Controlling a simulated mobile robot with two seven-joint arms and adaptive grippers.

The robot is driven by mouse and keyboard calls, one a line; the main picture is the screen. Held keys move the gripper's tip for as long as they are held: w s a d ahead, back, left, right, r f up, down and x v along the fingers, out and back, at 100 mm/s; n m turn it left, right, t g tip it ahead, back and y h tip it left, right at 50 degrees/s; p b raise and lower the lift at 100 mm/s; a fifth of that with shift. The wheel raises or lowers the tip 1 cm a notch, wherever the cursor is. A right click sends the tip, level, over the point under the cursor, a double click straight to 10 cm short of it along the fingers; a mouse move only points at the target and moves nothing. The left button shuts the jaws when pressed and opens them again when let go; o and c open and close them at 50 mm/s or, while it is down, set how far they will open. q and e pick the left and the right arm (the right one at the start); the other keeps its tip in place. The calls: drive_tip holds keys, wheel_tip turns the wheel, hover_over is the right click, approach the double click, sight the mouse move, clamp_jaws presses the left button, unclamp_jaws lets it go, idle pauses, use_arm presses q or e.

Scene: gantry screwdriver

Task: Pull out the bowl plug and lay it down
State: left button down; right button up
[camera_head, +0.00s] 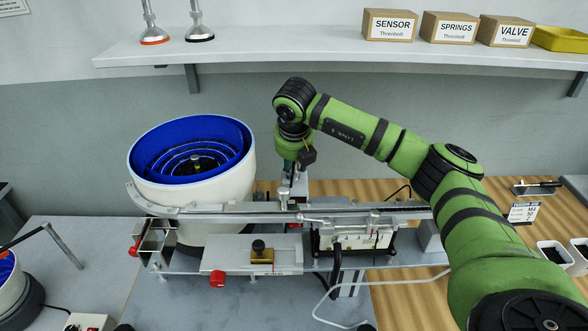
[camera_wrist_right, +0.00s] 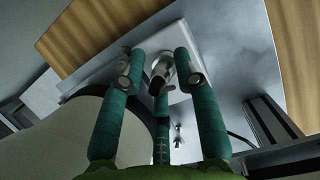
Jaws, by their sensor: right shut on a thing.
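The bowl (camera_head: 240,176) is a white drum with a blue spiral inside, left of centre in the head view. My right gripper (camera_head: 291,172) points down behind the metal rail, just right of the bowl. In the wrist view its teal fingers (camera_wrist_right: 160,75) are shut around a small dark and silver piece, which I take to be the bowl plug (camera_wrist_right: 161,67). A pale plate (camera_wrist_right: 185,45) lies behind the piece; I cannot tell whether the piece is still seated there. The fingers hide part of it. My left gripper is not in view.
A metal rail (camera_head: 380,207) runs in front of the gripper, with a gantry unit (camera_head: 352,240) to the right. A shelf (camera_head: 300,48) with boxes spans the back wall. Bare wooden table (camera_head: 410,290) shows at the front right.

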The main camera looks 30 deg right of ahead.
drive_tip(key=shift+d+r, duration=0.15)
clamp_jaws()
drive_tip(key=shift+r, duration=0.2)
drive_tip(key=shift+w+d+r+p, duration=0.1)
drive_tip(key=shift+r+p, duration=0.45)
drive_tip(key=shift+r, duration=0.2)
drive_tip(key=shift+r+p, duration=0.55)
drive_tip(key=shift+r, duration=0.35)
